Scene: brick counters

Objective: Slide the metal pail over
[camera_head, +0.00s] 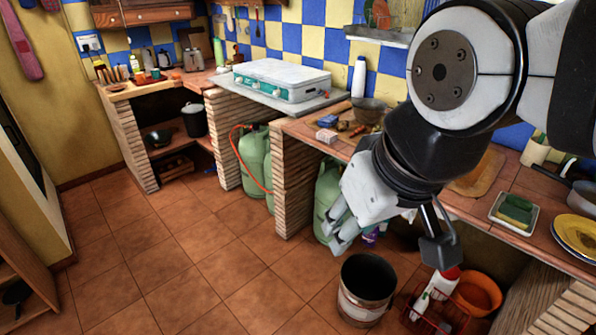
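The metal pail (366,290) is a dark, open-topped bucket with a pale band around its lower part. It stands upright on the tiled floor in the lower middle of the head view. My gripper (337,228) hangs above and a little to the left of the pail, apart from it. Its two pale grey fingers point down and left, with a gap between them and nothing held. The pail's inside is dark and I see nothing in it.
A red wire basket (436,312) with bottles and an orange tub (478,294) stand right of the pail. Green gas bottles (254,160) stand under the brick counter (297,180). The tiled floor (190,262) to the left is clear.

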